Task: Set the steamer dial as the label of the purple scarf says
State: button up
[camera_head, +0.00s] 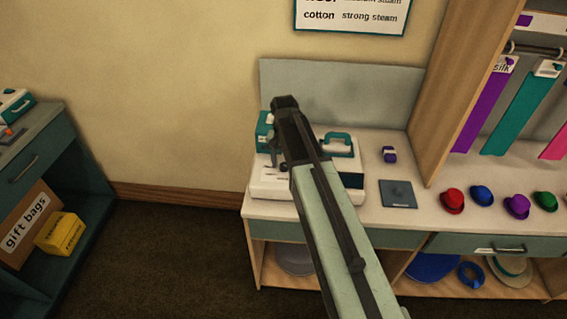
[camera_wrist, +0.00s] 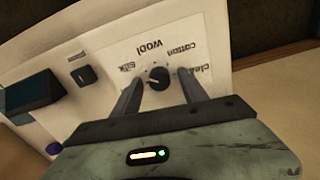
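The purple scarf (camera_head: 484,108) hangs at the right in the head view, and its white label (camera_head: 504,65) reads "silk". The white and teal steamer (camera_head: 268,188) stands on the counter, partly hidden by my arm. In the wrist view its black dial (camera_wrist: 158,77) sits on a panel with upside-down words: "silk", "wool", "cotton" and a partly covered one starting "clea". My gripper (camera_wrist: 162,80) is open, with one finger on each side of the dial. I cannot tell whether the fingers touch it, or which word the dial points at.
A small black switch (camera_wrist: 85,75) is beside the dial panel. A purple and white block (camera_head: 389,154) and a dark square plate (camera_head: 398,194) lie right of the steamer. Several hats (camera_head: 517,206) line the counter. A wooden partition (camera_head: 458,90) rises behind the plate.

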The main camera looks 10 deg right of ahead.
aim_at(284, 165)
notch_tip(284, 165, up, 8)
jog(key=p, duration=0.8)
jog(key=shift+f, duration=0.1)
jog(key=shift+s+f, duration=0.1)
jog(key=s+n, duration=0.4)
jog(key=s, duration=1)
jog(key=shift+s+a+f+n+b, duration=0.15)
jog(key=shift+s+a+n+b, duration=0.05)
jog(key=shift+s+n+b, duration=0.15)
